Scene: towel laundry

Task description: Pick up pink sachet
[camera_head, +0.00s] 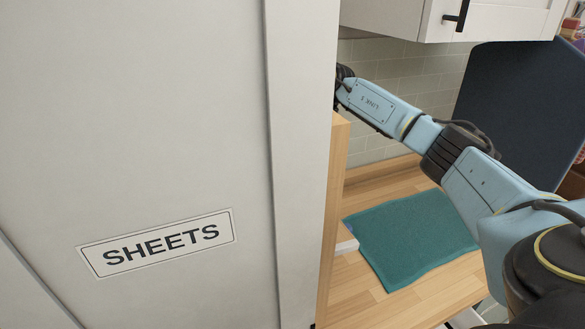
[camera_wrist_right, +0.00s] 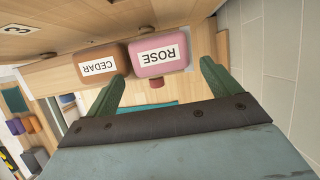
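The pink sachet (camera_wrist_right: 148,68), labelled ROSE, sits on a wooden shelf surface in the right wrist view, which appears upside down. My right gripper (camera_wrist_right: 162,69) is open, with its two green fingers spread towards either side of the sachet. The sachet appears just beyond the fingertips, and I see no contact. In the head view my right arm reaches behind a white SHEETS panel, which hides the gripper and the sachet. My left gripper is in neither view.
A brown CEDAR sachet (camera_wrist_right: 98,67) sits close beside the pink one, near one finger. The white SHEETS panel (camera_head: 140,130) blocks the left of the head view. A teal towel (camera_head: 415,238) lies on the wooden counter (camera_head: 370,305). A wall cabinet (camera_head: 500,18) hangs above.

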